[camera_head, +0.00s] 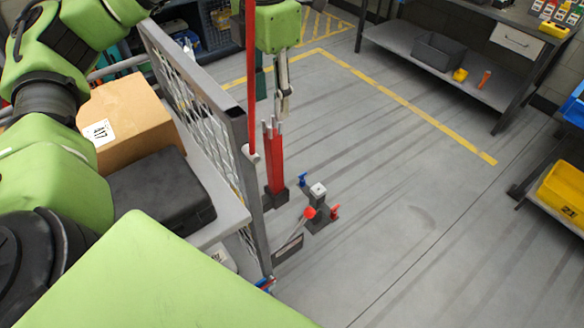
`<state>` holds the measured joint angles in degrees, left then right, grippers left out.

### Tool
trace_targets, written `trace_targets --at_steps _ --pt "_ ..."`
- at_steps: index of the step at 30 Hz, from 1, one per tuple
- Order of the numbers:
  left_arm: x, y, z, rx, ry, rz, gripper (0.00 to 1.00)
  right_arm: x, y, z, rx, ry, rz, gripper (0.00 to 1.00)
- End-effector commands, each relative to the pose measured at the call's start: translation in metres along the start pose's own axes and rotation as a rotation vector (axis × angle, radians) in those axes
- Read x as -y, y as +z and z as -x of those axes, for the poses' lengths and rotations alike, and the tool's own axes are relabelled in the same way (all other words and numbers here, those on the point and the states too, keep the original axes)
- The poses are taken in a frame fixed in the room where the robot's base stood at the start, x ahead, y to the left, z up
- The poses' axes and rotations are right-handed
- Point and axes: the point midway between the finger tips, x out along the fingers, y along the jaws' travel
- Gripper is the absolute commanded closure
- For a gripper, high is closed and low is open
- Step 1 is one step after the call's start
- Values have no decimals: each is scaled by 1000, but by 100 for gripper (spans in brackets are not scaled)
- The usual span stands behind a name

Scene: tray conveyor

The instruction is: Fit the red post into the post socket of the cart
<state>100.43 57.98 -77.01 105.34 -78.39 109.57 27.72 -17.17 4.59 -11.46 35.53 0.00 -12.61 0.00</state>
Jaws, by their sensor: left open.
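A thin red post (250,70) runs upright from the top edge, past the right side of the cart's mesh panel. Its lower end shows near a pale fitting; I cannot tell what bears it. Several more red posts with grey tips (274,162) stand upright in a dark holder on the floor. The cart (232,208) is at left, with a mesh side and a dark opening at its frame's top corner. I cannot tell whether that is the post socket. My left gripper (283,105) is open, pointing down, just right of the thin post. My right gripper is not in view.
A cardboard box (122,115) and a black case (160,187) lie on the cart. A grey stand with a red knob (310,212) is on the floor beside it. A workbench (440,65) stands at the back right. The middle-right floor is clear.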

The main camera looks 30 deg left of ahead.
Motion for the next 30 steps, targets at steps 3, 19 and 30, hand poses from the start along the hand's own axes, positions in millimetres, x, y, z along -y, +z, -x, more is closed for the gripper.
trace_targets --at_steps 3,19,30 --pt "0 -2 -21 -6 -2 -1 60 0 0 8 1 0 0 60" --pt "2 0 -84 -2 -2 -4 60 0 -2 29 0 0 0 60" --pt "3 2 -126 1 -2 -3 60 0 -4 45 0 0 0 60"
